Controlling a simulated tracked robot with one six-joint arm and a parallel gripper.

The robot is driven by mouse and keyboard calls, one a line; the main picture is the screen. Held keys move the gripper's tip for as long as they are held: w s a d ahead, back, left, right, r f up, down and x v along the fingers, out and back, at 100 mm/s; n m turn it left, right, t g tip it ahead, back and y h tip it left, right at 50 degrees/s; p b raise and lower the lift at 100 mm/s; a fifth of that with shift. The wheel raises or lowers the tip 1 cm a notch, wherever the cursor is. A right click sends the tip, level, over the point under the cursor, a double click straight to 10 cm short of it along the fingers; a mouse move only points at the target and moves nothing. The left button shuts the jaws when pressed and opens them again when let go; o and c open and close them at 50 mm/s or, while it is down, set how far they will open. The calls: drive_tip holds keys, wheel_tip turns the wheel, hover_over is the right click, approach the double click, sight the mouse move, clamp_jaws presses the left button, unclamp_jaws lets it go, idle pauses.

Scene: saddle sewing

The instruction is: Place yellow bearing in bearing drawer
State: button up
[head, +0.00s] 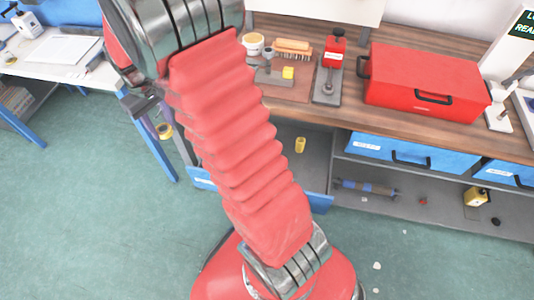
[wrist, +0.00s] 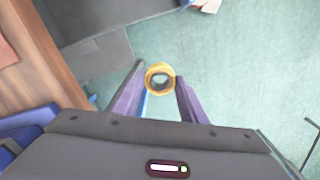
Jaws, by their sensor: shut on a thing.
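My gripper is shut on a yellow bearing (wrist: 152,84), a short ring with an open hole, held between the tips of two purple fingers (wrist: 158,92) in the wrist view. In the head view the bearing (head: 164,131) hangs at the left of my arm, above the floor and left of the open drawer. A blue-fronted drawer (head: 320,203) stands pulled out under the workbench, partly hidden behind my arm. A yellow cylinder (head: 300,145) stands inside it. I cannot read the drawer's label.
The wooden workbench (head: 340,116) carries a red toolbox (head: 425,80), a red-topped device (head: 333,52) and a brush (head: 293,46). Closed blue drawers (head: 400,150) sit right of the open one. A white table (head: 60,55) stands left. Green floor lies open in front.

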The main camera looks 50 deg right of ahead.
drive_tip(key=s+d+f, duration=0.2)
drive_tip(key=s+d, duration=0.8)
drive_tip(key=s, duration=0.2)
drive_tip(key=s+d+f, duration=0.2)
drive_tip(key=s+d, duration=0.7)
drive_tip(key=s, duration=0.4)
drive_tip(key=shift+d+f+m, duration=0.15)
drive_tip(key=shift+d+m, duration=0.15)
drive_tip(key=shift+d, duration=0.05)
drive_tip(key=shift+f, duration=2.9)
drive_tip(key=shift+f, duration=0.15)
drive_tip(key=shift+f, duration=1.95)
